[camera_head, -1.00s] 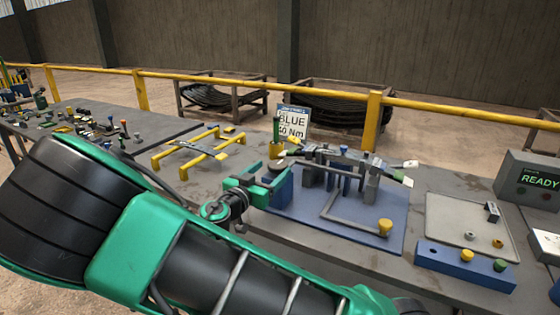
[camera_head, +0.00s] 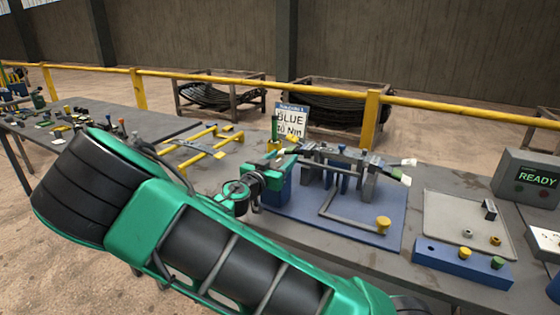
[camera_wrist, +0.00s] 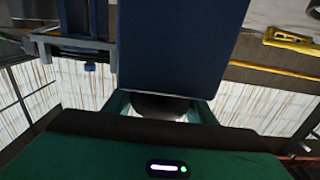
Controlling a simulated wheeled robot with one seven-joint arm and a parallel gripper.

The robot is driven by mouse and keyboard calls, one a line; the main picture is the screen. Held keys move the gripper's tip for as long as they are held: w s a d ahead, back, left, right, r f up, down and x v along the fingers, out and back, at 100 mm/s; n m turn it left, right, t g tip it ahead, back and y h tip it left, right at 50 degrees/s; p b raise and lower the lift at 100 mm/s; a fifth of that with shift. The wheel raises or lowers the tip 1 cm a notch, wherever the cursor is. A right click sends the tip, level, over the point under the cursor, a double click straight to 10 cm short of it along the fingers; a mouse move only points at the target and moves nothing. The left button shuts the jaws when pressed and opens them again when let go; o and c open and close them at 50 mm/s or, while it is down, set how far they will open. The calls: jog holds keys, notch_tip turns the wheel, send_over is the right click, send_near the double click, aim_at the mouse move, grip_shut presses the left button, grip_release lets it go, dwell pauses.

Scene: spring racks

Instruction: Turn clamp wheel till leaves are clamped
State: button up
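The clamp fixture stands on a blue base plate (camera_head: 365,212) in the head view. The dark leaves (camera_head: 335,157) lie across its upright posts, tilted down to the right. My gripper (camera_head: 268,168) is at the left end of the fixture, beside its blue block (camera_head: 281,188). In the wrist view the blue block (camera_wrist: 182,45) fills the upper middle. A dark rounded part (camera_wrist: 160,106), which looks like the clamp wheel, sits between my two green fingers. I cannot tell whether the fingers press on it. My arm and gripper hide the wheel in the head view.
A yellow frame (camera_head: 205,146) is to the left. A grey tray (camera_head: 465,215), a blue block with knobs (camera_head: 462,262) and a box showing "READY" (camera_head: 530,178) are to the right. A yellow rail (camera_head: 420,104) runs behind.

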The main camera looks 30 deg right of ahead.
jog(key=c, duration=0.4)
jog(key=shift+g, duration=0.3)
jog(key=m+g, duration=0.1)
jog(key=m+g+h, duration=0.1)
jog(key=g, duration=0.1)
jog(key=m+g+h, duration=0.1)
jog(key=shift+s+d+m+g, duration=0.15)
jog(key=shift+s+m+g, duration=0.15)
jog(key=shift+s+r+m+g+h, duration=0.15)
jog(key=shift+s+m+g, duration=0.15)
jog(key=shift+m+g, duration=0.75)
jog(key=shift+s+f+m+g+h, duration=0.1)
jog(key=shift+s+m+g, duration=0.3)
jog(key=shift+g, duration=1)
jog(key=shift+s+r+m+g+h, duration=0.1)
jog(key=shift+s+m+g+h, duration=0.05)
jog(key=shift+m+g, duration=0.95)
jog(key=shift+o, duration=0.2)
jog(key=shift+g, duration=0.35)
jog(key=o, duration=1)
